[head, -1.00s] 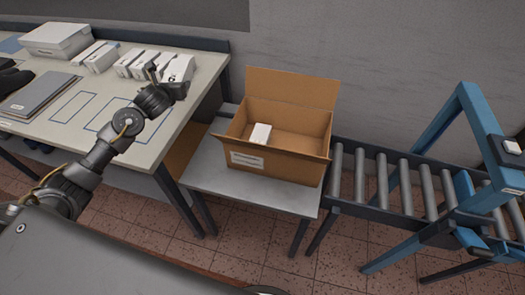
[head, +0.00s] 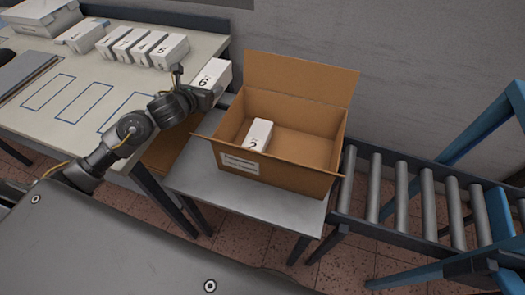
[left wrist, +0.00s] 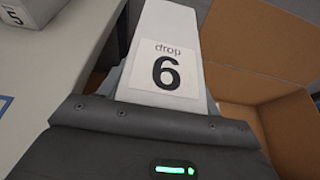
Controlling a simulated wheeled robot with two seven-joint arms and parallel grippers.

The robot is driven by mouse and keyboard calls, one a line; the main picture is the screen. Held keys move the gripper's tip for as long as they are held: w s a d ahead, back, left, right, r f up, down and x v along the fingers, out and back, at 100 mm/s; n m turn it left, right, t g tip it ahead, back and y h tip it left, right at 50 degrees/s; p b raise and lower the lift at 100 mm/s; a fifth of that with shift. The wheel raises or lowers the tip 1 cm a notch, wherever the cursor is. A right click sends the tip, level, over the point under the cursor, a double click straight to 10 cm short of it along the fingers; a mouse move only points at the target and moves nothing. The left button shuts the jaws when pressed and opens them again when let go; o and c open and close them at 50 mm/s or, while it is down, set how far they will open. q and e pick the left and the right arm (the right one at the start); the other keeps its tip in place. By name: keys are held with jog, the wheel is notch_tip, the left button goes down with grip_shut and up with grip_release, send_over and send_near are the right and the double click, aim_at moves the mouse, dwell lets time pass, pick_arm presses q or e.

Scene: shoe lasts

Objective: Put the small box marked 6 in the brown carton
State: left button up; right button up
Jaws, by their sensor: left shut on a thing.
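The small white box marked 6 (head: 211,75) is held in my left gripper (head: 203,92), which is shut on it. In the head view it is above the gap between the worktable and the low table, left of the brown carton. In the left wrist view the box (left wrist: 170,50) shows its label "drop 6". The brown carton (head: 316,171) stands open with flaps up on the low table. A white box marked 2 (head: 257,134) lies inside it, toward the left. The carton also shows in the left wrist view (left wrist: 290,125). My right gripper is not in view.
Several white numbered boxes (head: 170,52) stand in a row at the worktable's back, with a larger white box (head: 40,17) further left. A roller conveyor (head: 402,200) adjoins the low table (head: 190,178) on the right. The right part of the carton is empty.

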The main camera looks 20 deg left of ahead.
pick_arm(q)
jog(key=shift+w+f, duration=0.35)
jog(key=shift+f, duration=0.3)
jog(key=shift+w+d, duration=0.1)
jog(key=shift+w, duration=0.15)
jog(key=shift+f+b, duration=0.3)
jog(key=f, duration=0.6)
jog(key=f+b, duration=0.1)
jog(key=f, duration=0.5)
jog(key=shift+s+f, duration=0.2)
jog(key=shift+f, duration=2.45)
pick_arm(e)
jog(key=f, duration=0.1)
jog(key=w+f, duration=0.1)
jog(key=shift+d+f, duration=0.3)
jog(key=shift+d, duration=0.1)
pick_arm(q)
jog(key=shift+f+b, duration=0.1)
jog(key=shift+b, duration=0.2)
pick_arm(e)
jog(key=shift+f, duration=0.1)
pick_arm(q)
jog(key=o, duration=1.2)
jog(key=shift+f, duration=0.1)
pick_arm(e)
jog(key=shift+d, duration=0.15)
